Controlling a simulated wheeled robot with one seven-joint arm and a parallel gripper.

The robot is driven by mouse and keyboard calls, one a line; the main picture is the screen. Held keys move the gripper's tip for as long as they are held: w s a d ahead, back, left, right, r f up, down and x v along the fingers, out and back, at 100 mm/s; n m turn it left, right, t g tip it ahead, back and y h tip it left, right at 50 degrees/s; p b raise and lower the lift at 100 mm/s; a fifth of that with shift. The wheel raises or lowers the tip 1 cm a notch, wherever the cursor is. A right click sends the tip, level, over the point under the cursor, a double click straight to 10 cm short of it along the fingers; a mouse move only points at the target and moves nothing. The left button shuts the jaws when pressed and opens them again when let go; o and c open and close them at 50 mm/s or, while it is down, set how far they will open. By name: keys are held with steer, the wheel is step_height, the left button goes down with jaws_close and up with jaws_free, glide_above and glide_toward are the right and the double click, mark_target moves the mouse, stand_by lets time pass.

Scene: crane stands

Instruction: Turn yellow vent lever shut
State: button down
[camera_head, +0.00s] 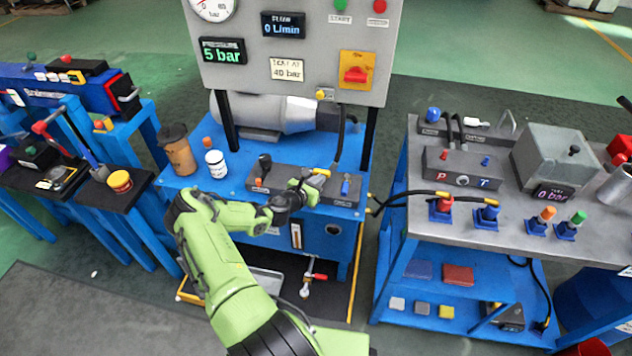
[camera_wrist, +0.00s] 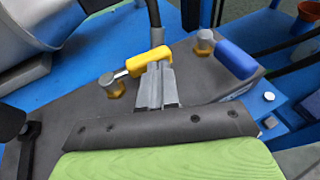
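The yellow vent lever (camera_wrist: 147,61) sits on a brass fitting on the dark manifold block (camera_wrist: 75,118). Its handle points up and right from the fitting in the wrist view. In the head view, the yellow lever (camera_head: 321,172) shows just past my gripper (camera_head: 308,183). In the wrist view, my gripper's two grey fingers (camera_wrist: 156,78) are close together, with their tips right at the handle's near side. They look shut, with no handle visible between them. Whether they touch the handle is hard to tell.
A blue lever (camera_wrist: 236,59) stands close to the right on the same block. The gauge panel (camera_head: 293,40) rises behind, reading 5 bar.

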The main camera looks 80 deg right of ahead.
steer(key=shift+s+d, duration=0.25)
steer(key=shift+s, duration=0.05)
stand_by(0.5)
